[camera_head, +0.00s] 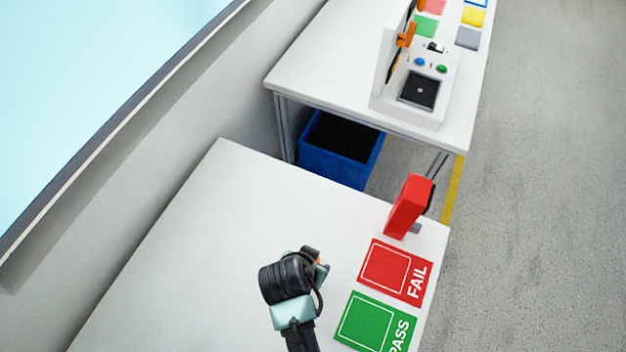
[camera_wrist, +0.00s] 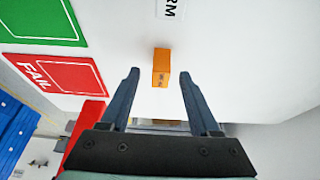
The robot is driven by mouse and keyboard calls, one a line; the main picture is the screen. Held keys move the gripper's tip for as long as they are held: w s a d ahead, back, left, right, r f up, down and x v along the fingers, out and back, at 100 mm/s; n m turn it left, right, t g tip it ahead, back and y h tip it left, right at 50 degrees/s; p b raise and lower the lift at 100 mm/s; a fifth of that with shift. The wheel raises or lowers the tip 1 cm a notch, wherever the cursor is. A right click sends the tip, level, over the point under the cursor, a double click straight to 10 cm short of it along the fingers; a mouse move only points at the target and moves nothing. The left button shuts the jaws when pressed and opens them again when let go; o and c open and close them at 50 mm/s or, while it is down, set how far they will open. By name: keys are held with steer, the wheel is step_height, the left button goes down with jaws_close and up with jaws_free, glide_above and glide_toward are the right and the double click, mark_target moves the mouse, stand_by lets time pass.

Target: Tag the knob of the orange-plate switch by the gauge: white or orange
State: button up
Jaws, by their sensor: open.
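An orange block (camera_wrist: 161,67) lies on the white table and shows between my two fingertips in the wrist view. My gripper (camera_wrist: 159,76) is open, with a gap between each finger and the block; it is not held. In the head view my gripper (camera_head: 312,262) is over the near table, and its dark wrist hides most of the fingers and the block. A white label (camera_wrist: 172,8) ending in "RM" is cut off at the top of the wrist view.
A red FAIL card (camera_head: 392,272) and a green PASS card (camera_head: 368,322) lie right of my gripper. A red upright object (camera_head: 408,206) stands behind them. A white device (camera_head: 440,112) with buttons stands on the far table. A blue bin (camera_head: 338,172) is below.

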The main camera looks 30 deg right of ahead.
steer(key=shift+x, duration=1)
steer(key=shift+r, duration=0.1)
jaws_close()
